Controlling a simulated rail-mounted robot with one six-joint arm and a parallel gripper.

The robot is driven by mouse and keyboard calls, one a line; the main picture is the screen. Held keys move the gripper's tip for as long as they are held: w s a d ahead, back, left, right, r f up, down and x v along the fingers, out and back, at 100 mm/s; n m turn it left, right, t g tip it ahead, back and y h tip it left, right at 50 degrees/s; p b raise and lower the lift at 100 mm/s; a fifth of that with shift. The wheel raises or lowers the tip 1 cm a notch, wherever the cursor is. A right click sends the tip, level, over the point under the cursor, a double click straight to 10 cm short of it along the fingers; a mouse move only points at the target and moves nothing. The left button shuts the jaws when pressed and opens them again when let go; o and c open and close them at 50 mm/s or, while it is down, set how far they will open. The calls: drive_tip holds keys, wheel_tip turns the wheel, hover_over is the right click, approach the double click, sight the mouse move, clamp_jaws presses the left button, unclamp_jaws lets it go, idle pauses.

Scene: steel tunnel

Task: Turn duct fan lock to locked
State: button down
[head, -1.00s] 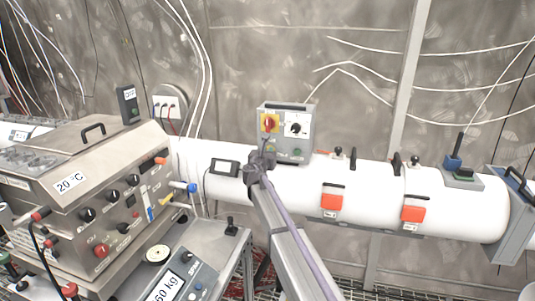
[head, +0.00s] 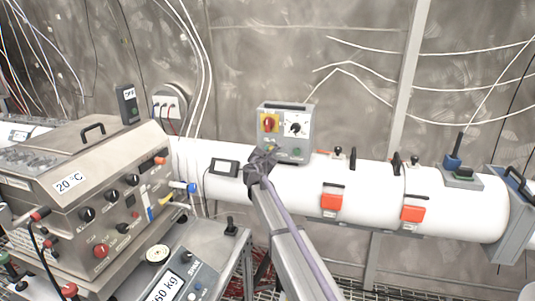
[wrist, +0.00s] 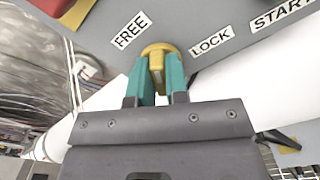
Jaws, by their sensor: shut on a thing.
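The grey duct fan control box (head: 284,108) sits on top of the white duct. In the wrist view, the small yellow lock knob (wrist: 157,58) stands between the labels FREE (wrist: 132,30) and LOCK (wrist: 211,42). Its raised grip runs roughly upright in that picture. My gripper (wrist: 158,75) has its two teal fingers shut on this grip, one on each side. In the head view, my gripper (head: 265,154) is at the lower left of the box front, and my wrist hides most of the knob.
Above the lock are a red switch on a yellow plate (head: 269,123) and a black dial (head: 296,129). The START label (wrist: 281,14) is to the right in the wrist view. Orange latches (head: 331,201) are along the duct.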

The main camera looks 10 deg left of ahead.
drive_tip(key=m, duration=0.6)
drive_tip(key=shift+f+m, duration=0.1)
drive_tip(key=shift+m, duration=0.2)
drive_tip(key=m, duration=0.5)
drive_tip(key=shift+d+f, duration=0.1)
drive_tip(key=shift+m, duration=0.3)
drive_tip(key=c, duration=1.1)
unclamp_jaws()
drive_tip(key=s, duration=0.3)
drive_tip(key=s+a, duration=0.1)
drive_tip(key=s, duration=0.3)
drive_tip(key=s+a, duration=0.1)
drive_tip(key=s, duration=0.2)
drive_tip(key=shift+s, duration=0.35)
